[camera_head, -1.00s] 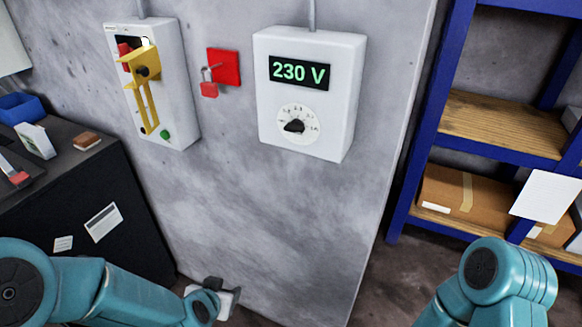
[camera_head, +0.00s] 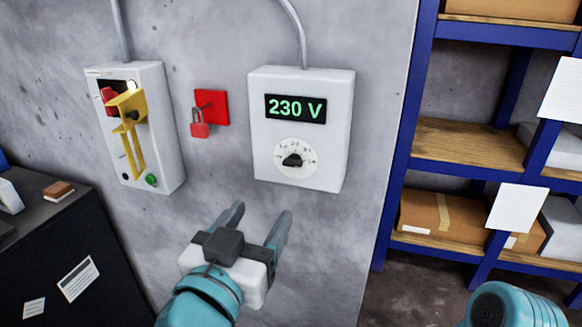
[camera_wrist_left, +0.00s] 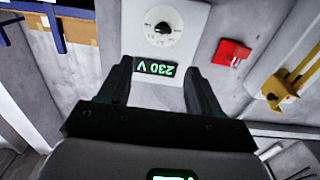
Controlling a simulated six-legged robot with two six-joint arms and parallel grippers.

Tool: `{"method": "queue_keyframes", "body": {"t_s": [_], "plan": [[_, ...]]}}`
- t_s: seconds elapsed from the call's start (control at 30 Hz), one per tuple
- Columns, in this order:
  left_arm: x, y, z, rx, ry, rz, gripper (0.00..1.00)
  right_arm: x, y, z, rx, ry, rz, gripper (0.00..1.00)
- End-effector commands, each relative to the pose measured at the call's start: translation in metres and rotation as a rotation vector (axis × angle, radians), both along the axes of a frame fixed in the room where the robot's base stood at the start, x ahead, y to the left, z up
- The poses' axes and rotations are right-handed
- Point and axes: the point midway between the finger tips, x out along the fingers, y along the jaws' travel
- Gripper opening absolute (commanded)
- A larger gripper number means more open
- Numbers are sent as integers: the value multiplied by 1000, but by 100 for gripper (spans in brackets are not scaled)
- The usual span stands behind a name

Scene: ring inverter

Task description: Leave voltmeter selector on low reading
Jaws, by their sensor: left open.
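The voltmeter (camera_head: 335,135) is a white box on the grey wall. Its green display (camera_head: 295,108) reads 230 V. Below the display is a round white dial with a black selector knob (camera_head: 292,160). My left gripper (camera_head: 262,213) is open and empty, below and a little left of the voltmeter. In the left wrist view the voltmeter appears upside down, with the knob (camera_wrist_left: 163,28) beyond the open fingers and the display (camera_wrist_left: 155,67) between them. The scale marks are too small to read. My right gripper is out of view; only part of that arm shows at lower right.
A white switch box (camera_head: 167,125) with a yellow lever hangs left of the voltmeter. Between them is a red plate (camera_head: 212,106) with a red padlock (camera_head: 200,130). A blue shelf (camera_head: 399,170) stands at right, a dark cabinet (camera_head: 45,270) at lower left.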

Motion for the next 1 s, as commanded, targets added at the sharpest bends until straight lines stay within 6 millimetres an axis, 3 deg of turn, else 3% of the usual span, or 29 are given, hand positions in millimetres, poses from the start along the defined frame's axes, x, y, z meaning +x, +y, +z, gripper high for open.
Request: {"method": "queue_keyframes", "body": {"t_s": [0.17,0.6,0.8,1.0], "plan": [[28,-9,-3,3,3,1,64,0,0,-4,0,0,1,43],[123,-37,-1,2,3,-2,64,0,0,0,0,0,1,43],[145,-45,0,2,3,-3,64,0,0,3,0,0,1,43],[151,-46,-1,2,2,-3,64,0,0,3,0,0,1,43]]}}
